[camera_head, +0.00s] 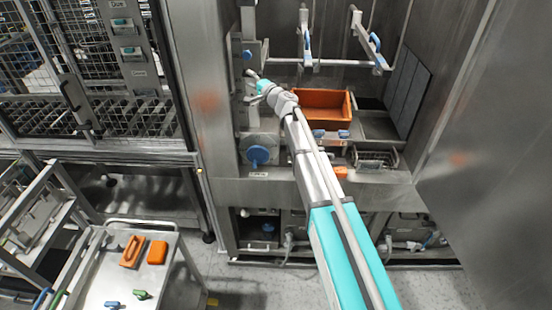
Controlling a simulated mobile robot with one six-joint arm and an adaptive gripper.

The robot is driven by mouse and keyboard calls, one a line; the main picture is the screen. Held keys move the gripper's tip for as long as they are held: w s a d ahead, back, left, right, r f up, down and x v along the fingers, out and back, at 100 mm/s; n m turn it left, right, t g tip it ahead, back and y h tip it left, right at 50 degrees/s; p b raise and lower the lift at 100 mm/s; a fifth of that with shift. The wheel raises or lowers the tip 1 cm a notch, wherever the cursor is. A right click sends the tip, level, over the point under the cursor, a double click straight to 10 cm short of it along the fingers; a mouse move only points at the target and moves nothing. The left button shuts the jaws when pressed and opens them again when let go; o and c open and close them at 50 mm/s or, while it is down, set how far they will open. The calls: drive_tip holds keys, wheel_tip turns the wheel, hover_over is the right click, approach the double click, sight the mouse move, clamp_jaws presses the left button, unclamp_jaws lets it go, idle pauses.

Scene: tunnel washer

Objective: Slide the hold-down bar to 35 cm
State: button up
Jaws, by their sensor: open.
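My arm reaches up into the steel bay from the lower right. My gripper (254,78) is at the bay's left side, left of the orange bin, and looks small here. It is open, with nothing visible in it. Two metal bars with blue grips hang in the upper bay, a left bar (304,24) and a right bar (360,27). I cannot tell which part is the hold-down bar. My gripper is below and left of the left bar, apart from it. No readable 35 cm scale shows.
An orange bin (322,103) stands in the bay, partly behind my arm. A blue round knob (257,156) is on the lower left front. A cart (120,270) with orange and small coloured items stands at lower left. A mesh-fronted cabinet (105,60) flanks the bay. Open floor shows below.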

drive_tip(key=shift+f+b, duration=3.75)
drive_tip(key=shift+f, duration=0.35)
drive_tip(key=b+v, duration=0.2)
drive_tip(key=v, duration=1.2)
drive_tip(key=s+f+n+g+h, duration=0.1)
drive_tip(key=s+f+n+g, duration=0.5)
drive_tip(key=s+f, duration=0.4)
drive_tip(key=shift+g+h+b, duration=0.3)
drive_tip(key=shift+b, duration=0.15)
drive_tip(key=shift+w, duration=0.1)
